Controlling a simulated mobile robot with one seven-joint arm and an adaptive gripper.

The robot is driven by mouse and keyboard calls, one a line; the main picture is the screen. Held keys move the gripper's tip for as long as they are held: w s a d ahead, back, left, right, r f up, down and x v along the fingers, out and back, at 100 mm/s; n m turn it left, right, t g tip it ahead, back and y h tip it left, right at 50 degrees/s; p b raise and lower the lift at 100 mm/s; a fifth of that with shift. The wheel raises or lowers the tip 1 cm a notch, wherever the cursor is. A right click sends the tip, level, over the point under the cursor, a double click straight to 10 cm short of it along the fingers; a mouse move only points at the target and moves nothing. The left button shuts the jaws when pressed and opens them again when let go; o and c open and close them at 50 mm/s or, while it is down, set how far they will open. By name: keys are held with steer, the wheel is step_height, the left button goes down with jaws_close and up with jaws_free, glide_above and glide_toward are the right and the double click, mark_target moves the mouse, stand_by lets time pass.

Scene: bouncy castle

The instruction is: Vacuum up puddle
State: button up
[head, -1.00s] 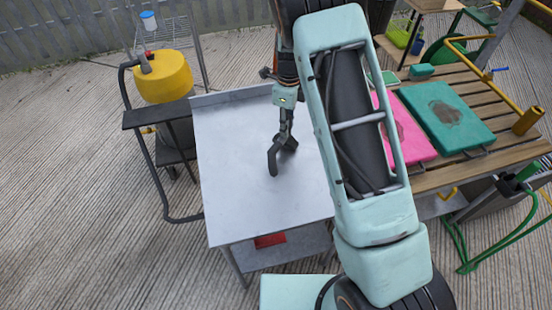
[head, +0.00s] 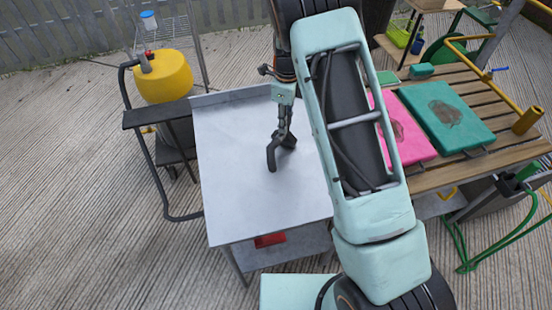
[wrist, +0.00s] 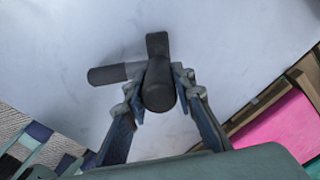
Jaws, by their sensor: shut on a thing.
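My gripper (wrist: 158,92) is shut on a black tool (wrist: 157,50) with a rounded handle end, seen over the grey metal table (head: 230,190). The tool (head: 272,158) also shows in the head view, below the fingers. Whether the tool touches the tabletop cannot be told. No clear puddle shows on the visible tabletop.
A slatted wooden bench (head: 490,105) at right holds a pink pad (head: 410,135) and a teal pad (head: 460,140), both with dark patches. A red item (head: 270,240) lies under the table.

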steer(key=s+a+p, duration=0.1)
steer(key=s+a, duration=0.5)
steer(key=a, duration=0.1)
steer(key=shift+s+a, duration=0.2)
steer(key=shift+s, duration=0.2)
stand_by(0.8)
steer(key=shift+r+p, duration=0.1)
steer(key=shift+p, duration=0.2)
stand_by(0.5)
step_height(320, 180, up, 7)
steer(key=p, duration=0.5)
steer(key=shift+d, duration=0.1)
stand_by(0.4)
